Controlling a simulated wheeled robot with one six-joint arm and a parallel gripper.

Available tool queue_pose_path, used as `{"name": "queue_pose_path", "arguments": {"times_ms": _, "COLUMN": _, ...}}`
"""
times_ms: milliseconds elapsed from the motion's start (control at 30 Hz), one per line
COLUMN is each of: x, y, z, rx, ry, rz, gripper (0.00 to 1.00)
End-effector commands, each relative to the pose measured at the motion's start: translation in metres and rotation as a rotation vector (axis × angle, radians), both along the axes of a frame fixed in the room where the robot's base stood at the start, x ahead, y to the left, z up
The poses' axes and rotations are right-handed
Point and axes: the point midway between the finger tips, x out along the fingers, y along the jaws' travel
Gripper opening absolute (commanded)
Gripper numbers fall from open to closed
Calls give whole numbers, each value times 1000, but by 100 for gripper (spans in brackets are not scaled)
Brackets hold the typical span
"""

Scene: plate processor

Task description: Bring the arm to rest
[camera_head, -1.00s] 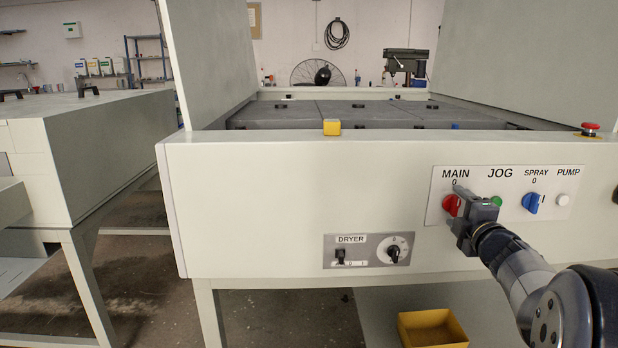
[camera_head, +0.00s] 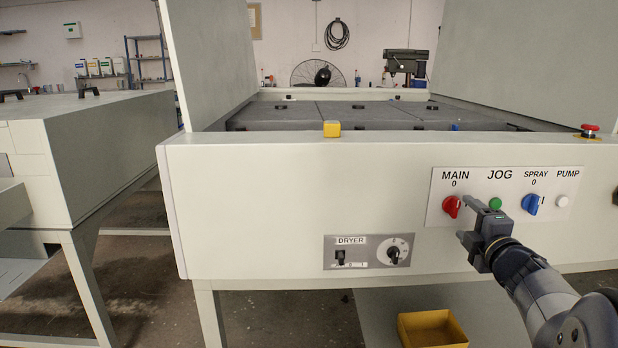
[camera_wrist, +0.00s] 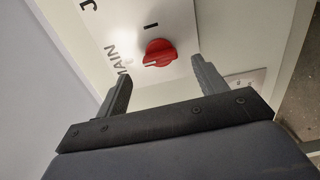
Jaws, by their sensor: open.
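My gripper (camera_head: 466,219) is in front of the control panel (camera_head: 478,213) in the head view, just below and right of the red MAIN knob (camera_head: 451,206). Its two fingers are apart with nothing between them. In the wrist view, the fingers of my gripper (camera_wrist: 162,88) stand wide apart, and the red MAIN knob (camera_wrist: 159,52) shows beyond them, clear of both fingertips. The green JOG button (camera_head: 495,203) is just above the gripper in the head view.
The blue SPRAY knob (camera_head: 531,204) and white PUMP button (camera_head: 562,201) are to the right. A red emergency stop (camera_head: 590,130) is on the top edge. The dryer panel (camera_head: 368,250) is lower left. A yellow bin (camera_head: 431,329) is below the machine.

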Motion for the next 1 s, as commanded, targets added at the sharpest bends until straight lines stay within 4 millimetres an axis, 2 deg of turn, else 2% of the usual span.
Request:
{"name": "queue_pose_path", "arguments": {"times_ms": 33, "x": 11, "y": 1, "z": -3, "rx": 1, "ry": 0, "rz": 3, "gripper": 67}}
{"name": "queue_pose_path", "arguments": {"times_ms": 233, "x": 50, "y": 3, "z": -2, "rx": 2, "ry": 0, "rz": 2, "gripper": 67}}
{"name": "queue_pose_path", "arguments": {"times_ms": 333, "x": 48, "y": 1, "z": 5, "rx": 119, "ry": 6, "rz": -2, "gripper": 67}}
{"name": "queue_pose_path", "arguments": {"times_ms": 1000, "x": 47, "y": 1, "z": 5, "rx": 810, "ry": 30, "rz": -2, "gripper": 67}}
